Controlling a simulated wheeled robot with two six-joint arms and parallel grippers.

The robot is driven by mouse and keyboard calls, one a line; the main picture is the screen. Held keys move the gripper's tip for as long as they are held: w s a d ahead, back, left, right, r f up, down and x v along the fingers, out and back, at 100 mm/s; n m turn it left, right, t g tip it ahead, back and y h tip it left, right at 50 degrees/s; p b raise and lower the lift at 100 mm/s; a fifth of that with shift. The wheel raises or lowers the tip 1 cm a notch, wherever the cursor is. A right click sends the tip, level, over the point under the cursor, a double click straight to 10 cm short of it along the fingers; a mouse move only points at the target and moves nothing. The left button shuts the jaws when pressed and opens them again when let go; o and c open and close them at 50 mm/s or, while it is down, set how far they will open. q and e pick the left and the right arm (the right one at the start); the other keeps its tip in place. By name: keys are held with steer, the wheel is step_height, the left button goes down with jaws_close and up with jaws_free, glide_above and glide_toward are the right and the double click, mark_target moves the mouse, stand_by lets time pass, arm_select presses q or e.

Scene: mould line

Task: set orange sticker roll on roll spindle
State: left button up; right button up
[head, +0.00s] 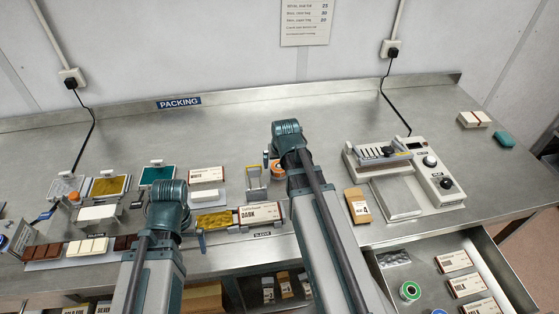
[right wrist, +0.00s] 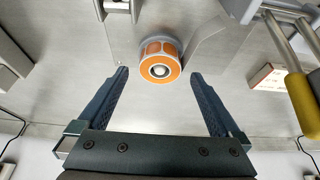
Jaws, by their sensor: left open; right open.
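The orange sticker roll (right wrist: 160,62) is in the right wrist view, its flat face towards me. A round metal end, which looks like the roll spindle (right wrist: 160,71), shows in its core, so the roll appears to sit around it. My right gripper (right wrist: 160,76) is open, a finger on each side of the roll with gaps, not touching it. In the head view the roll (head: 277,171) is partly hidden by my right wrist.
An open drawer (head: 515,283) at the front right holds a green roll (head: 410,291) and several cartons. A sealing machine (head: 400,180) stands right of my right arm. A brown packet (head: 357,205) lies beside it. Chocolate bars (head: 93,246) lie at left.

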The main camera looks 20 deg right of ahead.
arm_select(q)
step_height(320, 180, up, 10)
steer(key=p, duration=0.9)
arm_select(e)
steer(key=v, duration=1)
steer(key=shift+r, duration=0.4)
steer(key=shift+s+f, duration=0.1)
arm_select(q)
step_height(320, 180, down, 12)
steer(key=b, duration=1.2)
steer(key=shift+f+b, duration=0.25)
steer(key=shift+b, duration=0.05)
arm_select(e)
steer(key=x, duration=1.3)
steer(key=shift+f, duration=0.2)
arm_select(q)
steer(key=shift+r, duration=0.15)
arm_select(e)
steer(key=shift+r, duration=0.2)
